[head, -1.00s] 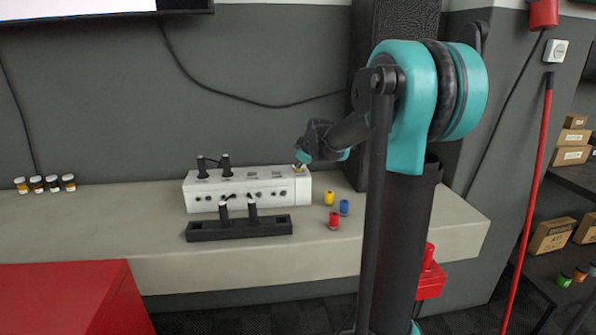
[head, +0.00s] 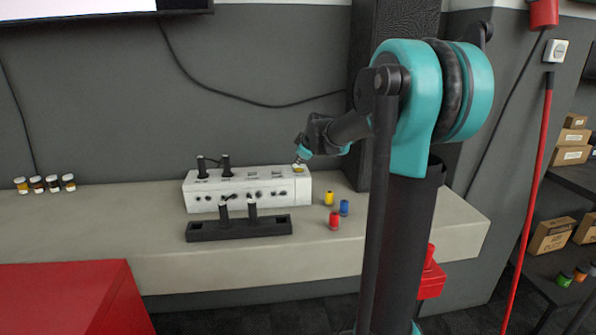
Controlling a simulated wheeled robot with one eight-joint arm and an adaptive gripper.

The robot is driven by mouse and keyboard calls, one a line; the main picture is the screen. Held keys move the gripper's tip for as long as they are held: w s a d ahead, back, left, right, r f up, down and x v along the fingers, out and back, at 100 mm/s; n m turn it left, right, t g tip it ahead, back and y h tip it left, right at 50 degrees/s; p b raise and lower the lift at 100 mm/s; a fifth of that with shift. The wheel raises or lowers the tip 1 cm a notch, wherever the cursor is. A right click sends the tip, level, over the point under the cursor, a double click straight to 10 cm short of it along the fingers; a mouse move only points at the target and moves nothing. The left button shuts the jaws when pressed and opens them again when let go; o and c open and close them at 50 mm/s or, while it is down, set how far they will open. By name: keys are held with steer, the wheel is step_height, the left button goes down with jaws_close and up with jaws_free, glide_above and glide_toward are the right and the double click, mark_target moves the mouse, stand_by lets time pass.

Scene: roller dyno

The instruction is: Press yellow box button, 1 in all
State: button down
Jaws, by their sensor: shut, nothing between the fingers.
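A long white box (head: 236,188) with dark sockets along its front stands on the bench. A small yellow button (head: 298,168) shows at the right end of its top. My gripper (head: 299,161) points down at that end of the box, directly over the button, with its fingers shut and empty. At this size I cannot tell whether the fingertips touch the button. My teal and black arm reaches in from the right of the head view.
A black holder (head: 238,228) with upright plugs lies in front of the box. Yellow (head: 329,198), blue (head: 344,207) and red (head: 335,219) small pieces stand on the bench (head: 400,225) to the right. Several small jars (head: 45,184) stand at the far left. The bench's left middle is clear.

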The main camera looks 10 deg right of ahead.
mark_target(299, 170)
steer(key=shift+r, duration=2.55)
